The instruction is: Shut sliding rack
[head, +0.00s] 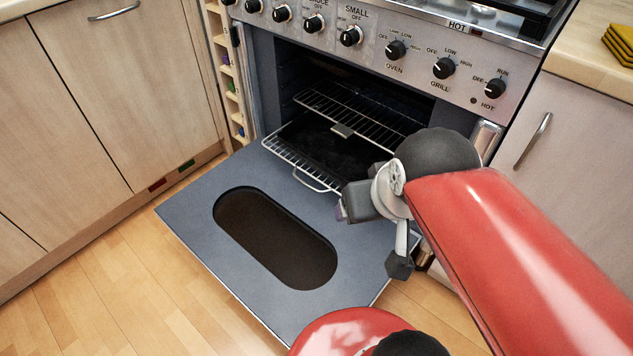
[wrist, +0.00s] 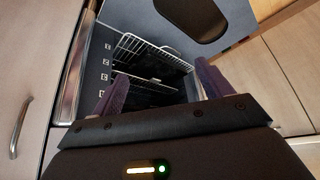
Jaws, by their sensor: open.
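The sliding rack (head: 283,155) is a wire rack low in the open oven. Its front part sticks out past the oven mouth, above the lowered door, with a looped wire front. In the wrist view a wire rack (wrist: 147,50) shows between and beyond my fingers, but I cannot tell which rack it is. My gripper (head: 345,208) is just right of the rack's front loop in the head view, partly hidden by my own wrist. In the wrist view my gripper (wrist: 163,76) has its two purple fingers spread wide with nothing between them.
The grey oven door (head: 190,210) lies lowered, with a dark oval window. Another wire rack (head: 350,108) sits higher inside the oven. The control panel (head: 425,65) with several knobs is above. Wooden cabinets (head: 75,130) stand on the left; the floor in front is clear.

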